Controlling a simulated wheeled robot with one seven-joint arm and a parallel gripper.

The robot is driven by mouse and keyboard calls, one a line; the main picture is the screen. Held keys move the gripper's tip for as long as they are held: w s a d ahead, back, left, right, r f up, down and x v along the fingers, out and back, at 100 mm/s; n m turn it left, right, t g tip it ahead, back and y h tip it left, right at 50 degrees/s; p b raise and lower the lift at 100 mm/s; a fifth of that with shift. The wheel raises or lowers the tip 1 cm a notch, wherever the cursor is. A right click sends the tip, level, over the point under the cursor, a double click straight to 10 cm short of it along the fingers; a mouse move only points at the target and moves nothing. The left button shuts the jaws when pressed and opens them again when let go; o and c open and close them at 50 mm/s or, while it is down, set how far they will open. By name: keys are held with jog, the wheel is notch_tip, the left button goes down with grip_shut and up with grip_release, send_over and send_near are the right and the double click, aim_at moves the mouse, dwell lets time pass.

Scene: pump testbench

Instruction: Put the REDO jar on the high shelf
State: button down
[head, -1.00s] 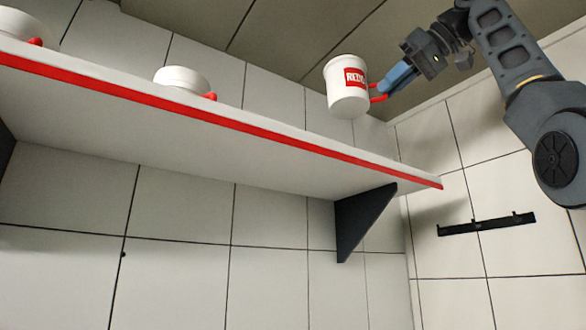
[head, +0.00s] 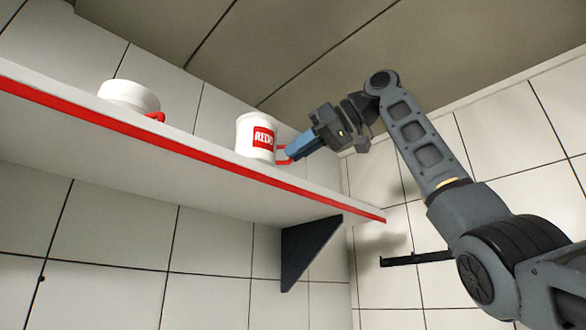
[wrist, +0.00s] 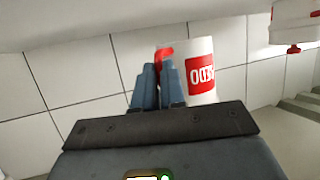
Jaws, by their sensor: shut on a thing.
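The REDO jar (head: 243,142) is white with a red label and a red handle. It is upright in the head view, over the high shelf (head: 340,203). Its base is at the shelf's front edge line, and I cannot tell whether it touches the shelf. My gripper (head: 289,153), with blue fingers, reaches in from the right and is shut on the jar's red handle. In the wrist view the jar (wrist: 201,52) appears upside down beside my fingers (wrist: 161,70), with the red handle between them.
Another white jar (head: 128,95) with a red handle stands on the shelf to the left; a white jar (wrist: 296,22) also shows in the wrist view. A dark bracket (head: 308,250) supports the shelf. A black rail (head: 418,258) is on the right wall. Shelf room right of my gripper looks clear.

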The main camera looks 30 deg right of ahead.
jog(key=shift+w+a+f, duration=0.3)
jog(key=shift+a, duration=0.2)
jog(key=shift+f, duration=2)
jog(key=shift+f, duration=0.1)
jog(key=c, duration=1.7)
grip_release()
jog(key=shift+f, duration=0.15)
jog(key=o, duration=0.5)
jog(key=shift+r, duration=0.25)
jog(key=b+v, duration=0.2)
jog(key=v, duration=1)
